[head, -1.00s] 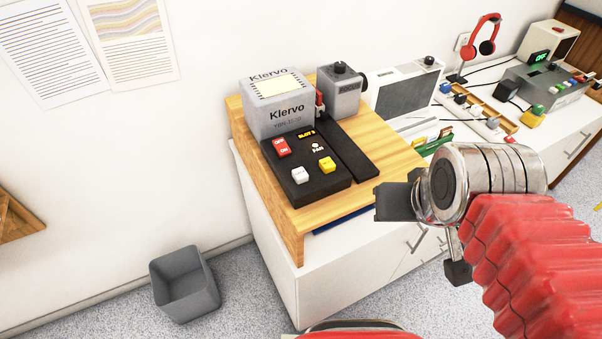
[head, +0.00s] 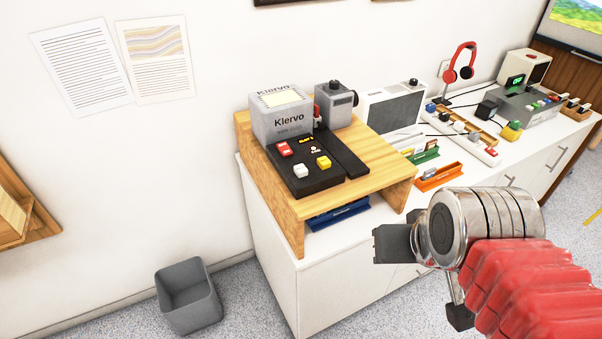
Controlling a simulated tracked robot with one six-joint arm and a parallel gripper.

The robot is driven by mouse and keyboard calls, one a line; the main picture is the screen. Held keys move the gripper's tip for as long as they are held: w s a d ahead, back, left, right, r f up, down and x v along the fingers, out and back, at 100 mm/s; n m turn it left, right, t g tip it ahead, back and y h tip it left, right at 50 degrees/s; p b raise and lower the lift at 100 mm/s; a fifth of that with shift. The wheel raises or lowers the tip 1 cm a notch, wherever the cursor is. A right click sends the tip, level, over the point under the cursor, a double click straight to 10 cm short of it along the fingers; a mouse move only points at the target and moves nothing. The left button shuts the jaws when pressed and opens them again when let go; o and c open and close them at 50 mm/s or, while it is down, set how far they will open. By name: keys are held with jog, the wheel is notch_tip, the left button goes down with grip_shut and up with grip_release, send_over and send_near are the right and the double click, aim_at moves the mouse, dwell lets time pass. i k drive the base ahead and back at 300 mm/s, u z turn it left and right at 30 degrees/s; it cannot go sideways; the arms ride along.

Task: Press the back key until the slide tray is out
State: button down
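The grey Klervo slide projector (head: 282,118) stands on a wooden riser at the back of the white cabinet. Its black control panel (head: 312,184) carries a red OFF/ON switch (head: 284,149), a white key (head: 301,171) and a yellow key (head: 323,162). The key markings are too small here to tell which is the back key. A small lit yellow slot display (head: 306,140) is unreadable. A long black strip (head: 343,153), perhaps the slide tray or its channel, runs along the panel's right side. My gripper (head: 420,268) is right of and nearer than the riser, apart from the keys; its opening is unclear.
The wooden riser (head: 385,166) has a blue tray (head: 338,214) beneath it. Right of it are green (head: 424,153) and orange (head: 440,177) holders, a power strip (head: 465,130) and a red headphone stand (head: 458,66). A grey bin (head: 188,297) stands on the floor.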

aim_at(300, 171)
jog(key=u, duration=0.55)
jog(key=k, duration=1.35)
jog(key=u, duration=0.85)
jog(key=i, duration=1.85)
jog(key=z, duration=0.55)
